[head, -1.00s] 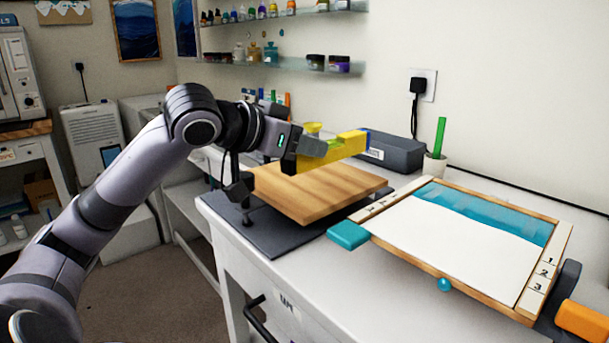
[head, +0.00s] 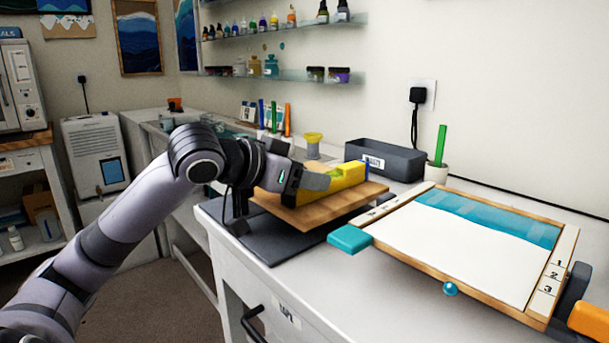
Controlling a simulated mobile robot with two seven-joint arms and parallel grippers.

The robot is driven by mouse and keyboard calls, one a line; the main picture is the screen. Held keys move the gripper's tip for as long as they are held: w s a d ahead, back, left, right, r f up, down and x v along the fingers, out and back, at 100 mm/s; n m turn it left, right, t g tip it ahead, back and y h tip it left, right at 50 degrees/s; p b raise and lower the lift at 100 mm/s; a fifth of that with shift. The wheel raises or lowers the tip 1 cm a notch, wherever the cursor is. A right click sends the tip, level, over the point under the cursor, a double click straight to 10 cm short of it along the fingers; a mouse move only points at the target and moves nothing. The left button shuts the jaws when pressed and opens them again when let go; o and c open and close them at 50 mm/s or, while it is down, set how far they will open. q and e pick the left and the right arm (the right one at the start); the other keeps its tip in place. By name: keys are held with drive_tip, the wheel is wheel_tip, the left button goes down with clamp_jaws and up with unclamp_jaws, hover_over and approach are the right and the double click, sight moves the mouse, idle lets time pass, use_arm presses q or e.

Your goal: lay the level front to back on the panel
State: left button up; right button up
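The yellow level (head: 349,176), with a green vial on top, is in the grip of my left gripper (head: 318,181). Its grey finger covers part of the level's side. The level is low over the wooden panel (head: 318,211), running roughly from left to right in the picture. I cannot tell if its underside touches the wood. My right gripper is not in view.
Right of the panel is a wood-framed board (head: 470,240) with a teal block (head: 349,238) at its corner. Behind are a grey bin (head: 385,160), a white cup (head: 436,172) with a green stick, and a yellow funnel-topped item (head: 313,140). An orange-handled tool (head: 590,320) is at lower right.

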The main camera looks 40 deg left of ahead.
use_arm(q)
drive_tip(key=shift+o, duration=0.2)
drive_tip(key=shift+r, duration=0.1)
drive_tip(key=shift+r+p, duration=0.45)
drive_tip(key=shift+r, duration=0.1)
drive_tip(key=shift+s, duration=0.4)
drive_tip(key=v, duration=1.1)
drive_tip(key=shift+b, duration=0.45)
drive_tip(key=shift+s, duration=0.1)
